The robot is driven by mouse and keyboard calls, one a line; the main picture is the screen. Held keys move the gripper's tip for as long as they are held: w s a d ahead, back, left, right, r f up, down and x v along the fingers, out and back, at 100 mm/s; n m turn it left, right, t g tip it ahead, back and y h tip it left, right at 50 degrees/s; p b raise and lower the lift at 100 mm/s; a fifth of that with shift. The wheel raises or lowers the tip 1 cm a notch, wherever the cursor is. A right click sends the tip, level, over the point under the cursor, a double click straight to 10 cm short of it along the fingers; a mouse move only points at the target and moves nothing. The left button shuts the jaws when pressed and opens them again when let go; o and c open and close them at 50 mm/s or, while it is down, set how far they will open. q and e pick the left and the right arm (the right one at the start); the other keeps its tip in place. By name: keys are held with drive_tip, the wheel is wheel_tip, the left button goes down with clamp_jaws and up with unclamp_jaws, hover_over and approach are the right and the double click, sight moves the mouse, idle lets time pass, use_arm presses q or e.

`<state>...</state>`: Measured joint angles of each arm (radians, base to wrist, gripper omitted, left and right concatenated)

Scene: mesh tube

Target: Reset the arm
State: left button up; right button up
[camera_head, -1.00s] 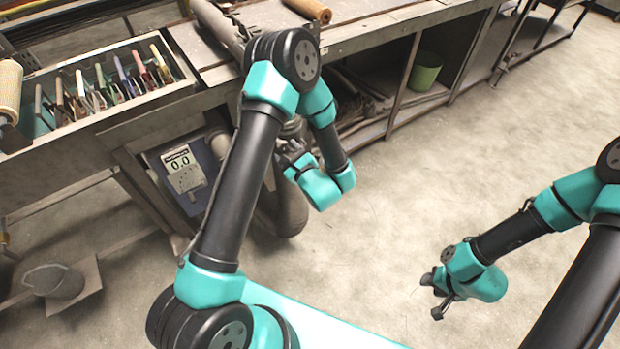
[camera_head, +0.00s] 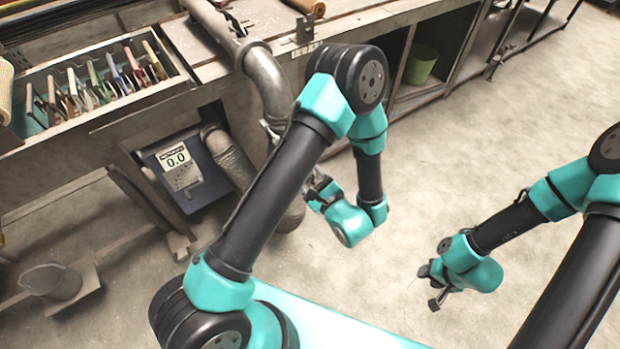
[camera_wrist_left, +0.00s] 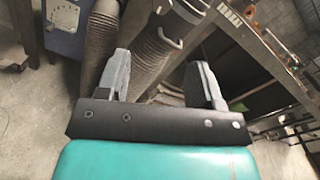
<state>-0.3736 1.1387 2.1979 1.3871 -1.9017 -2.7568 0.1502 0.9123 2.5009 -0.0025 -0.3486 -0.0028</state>
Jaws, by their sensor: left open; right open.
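My left gripper (camera_head: 318,188) is in the middle of the head view, in front of the workbench and the grey hose, partly hidden by my own arm. In the left wrist view its two fingers (camera_wrist_left: 163,78) stand wide apart with nothing between them. My right gripper (camera_head: 432,287) is at the right of the head view, over the bare floor, with its small dark fingers apart and empty. Both arms are teal and black and bent at the elbow.
The workbench (camera_head: 215,68) runs across the back, with a tray of several tools (camera_head: 95,85) at the left. A green bin (camera_head: 421,64) sits on the lower shelf. The floor (camera_head: 440,190) at right is clear.

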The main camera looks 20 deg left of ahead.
idle(0.4)
use_arm(q)
drive_tip(key=w+a+f+n+g+h, duration=0.1)
drive_tip(key=a+f+n+h, duration=0.1)
drive_tip(key=f+n+h, duration=0.4)
drive_tip(key=w+a+f+n+g+h, duration=0.1)
drive_tip(key=w+a+f+n+h, duration=0.1)
drive_tip(key=f+n+h, duration=0.45)
drive_tip(key=s+f+n+g+h, duration=0.4)
drive_tip(key=s+n+g+h, duration=0.2)
drive_tip(key=s+n, duration=0.3)
drive_tip(key=shift+s+n+g, duration=0.35)
drive_tip(key=shift+s+g, duration=0.25)
drive_tip(key=shift+s, duration=0.8)
drive_tip(key=shift+a, duration=0.15)
